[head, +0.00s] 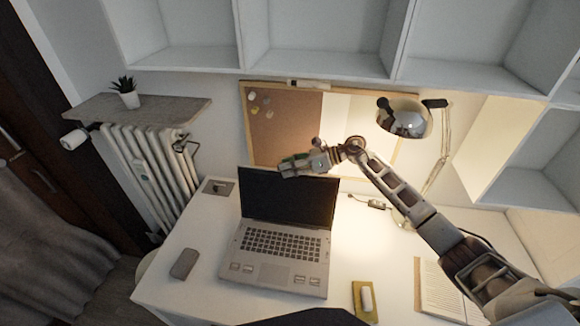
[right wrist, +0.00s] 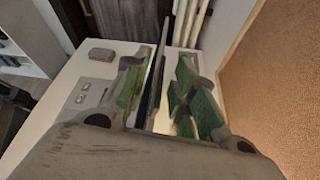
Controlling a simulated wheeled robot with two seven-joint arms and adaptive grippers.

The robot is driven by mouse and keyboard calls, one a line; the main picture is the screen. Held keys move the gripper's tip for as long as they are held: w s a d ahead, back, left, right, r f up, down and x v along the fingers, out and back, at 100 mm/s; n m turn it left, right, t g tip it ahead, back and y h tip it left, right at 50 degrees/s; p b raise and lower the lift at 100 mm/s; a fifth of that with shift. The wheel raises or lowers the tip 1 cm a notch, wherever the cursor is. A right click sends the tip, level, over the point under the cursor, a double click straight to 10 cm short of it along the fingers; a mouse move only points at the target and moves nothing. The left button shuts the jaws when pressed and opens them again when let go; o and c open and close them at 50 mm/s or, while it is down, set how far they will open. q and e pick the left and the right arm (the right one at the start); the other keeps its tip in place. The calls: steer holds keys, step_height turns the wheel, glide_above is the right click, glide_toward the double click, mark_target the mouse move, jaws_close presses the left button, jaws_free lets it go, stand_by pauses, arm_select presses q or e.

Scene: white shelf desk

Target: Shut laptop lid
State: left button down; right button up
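The laptop (head: 270,265) stands open on the white desk, its dark screen lid (head: 288,198) raised roughly upright. My right gripper (head: 292,165) is at the lid's top edge, its arm reaching in from the right. In the right wrist view, the gripper's green-padded fingers (right wrist: 163,92) are apart. The thin lid (right wrist: 153,82) shows edge-on between them, nearer the left finger. I cannot tell whether a finger touches it. Part of the keyboard base (right wrist: 88,95) shows left of the fingers. My left gripper is in neither view.
A chrome desk lamp (head: 405,118) stands behind my right arm. A corkboard (head: 285,132) is on the wall behind the lid. A grey block (head: 184,263) lies left of the laptop; a yellow pad (head: 370,309) and open notebook (head: 437,290) lie right. White shelves (head: 320,63) hang above.

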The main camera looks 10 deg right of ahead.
jaws_close()
stand_by(0.5)
